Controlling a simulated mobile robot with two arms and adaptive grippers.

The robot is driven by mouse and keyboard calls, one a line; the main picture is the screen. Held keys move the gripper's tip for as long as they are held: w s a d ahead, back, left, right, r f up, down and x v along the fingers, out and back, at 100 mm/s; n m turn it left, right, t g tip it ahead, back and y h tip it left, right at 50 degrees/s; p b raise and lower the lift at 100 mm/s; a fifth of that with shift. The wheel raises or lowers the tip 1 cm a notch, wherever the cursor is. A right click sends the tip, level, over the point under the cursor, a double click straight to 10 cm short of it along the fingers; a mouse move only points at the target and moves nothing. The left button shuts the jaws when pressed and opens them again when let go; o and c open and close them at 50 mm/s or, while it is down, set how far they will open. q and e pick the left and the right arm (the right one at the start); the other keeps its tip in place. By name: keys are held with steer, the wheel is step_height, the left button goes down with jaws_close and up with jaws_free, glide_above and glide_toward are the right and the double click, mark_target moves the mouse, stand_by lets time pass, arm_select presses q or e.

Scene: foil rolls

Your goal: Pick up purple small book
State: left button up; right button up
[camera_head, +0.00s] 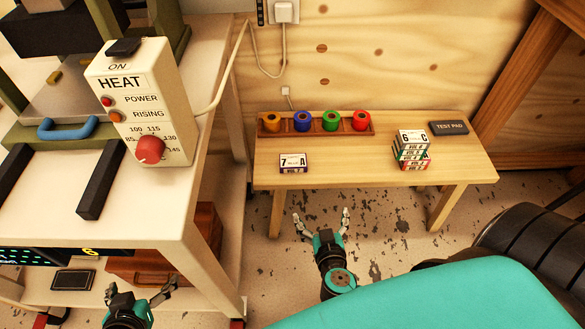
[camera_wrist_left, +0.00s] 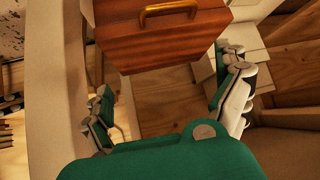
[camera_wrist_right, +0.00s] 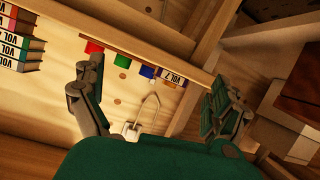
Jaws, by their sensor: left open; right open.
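The small book (camera_head: 293,163) with a white cover marked 7 and a dark purple-looking spine lies flat on the left part of the wooden bench (camera_head: 350,180), near its front edge. Its VOL 7 spine also shows in the right wrist view (camera_wrist_right: 172,77), beyond the fingers. My right gripper (camera_head: 321,217) is open and empty, in front of the bench and to the right of the book, apart from it. My left gripper (camera_head: 141,288) is open and empty, low at the lower left by the white workbench.
A wooden rack (camera_head: 268,128) with coloured foil rolls stands behind the book. A stack of several volumes (camera_head: 411,158) and a dark test pad (camera_head: 449,128) are at the right. The heat press box (camera_head: 143,105) is left. A wooden drawer box (camera_wrist_left: 160,40) faces my left gripper.

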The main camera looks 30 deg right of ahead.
step_height(320, 180, up, 3)
steer(key=w+a+t+y+b, duration=0.1)
steer(key=a+t, duration=0.2)
arm_select(q)
step_height(320, 180, up, 5)
steer(key=t, duration=0.2)
arm_select(e)
steer(key=p, duration=0.1)
glide_toward(294, 164)
steer(key=x, duration=0.3)
steer(key=shift+w+a+r, duration=0.1)
steer(key=shift+w, duration=0.05)
steer(key=x, duration=0.5)
steer(key=shift+w, duration=0.15)
steer(key=shift+w+d+f, duration=0.2)
steer(key=shift+w+d, duration=0.05)
steer(key=shift+w, duration=0.15)
arm_select(q)
steer(key=s+a+f+g, duration=0.2)
steer(key=s+f+g, duration=0.2)
steer(key=s, duration=0.1)
steer(key=shift+s+g+y, duration=0.3)
steer(key=shift+s, duration=0.05)
steer(key=shift+f, duration=0.1)
arm_select(e)
steer(key=c, duration=1.2)
arm_select(q)
steer(key=shift+p, duration=0.3)
arm_select(e)
steer(key=shift+r, duration=0.15)
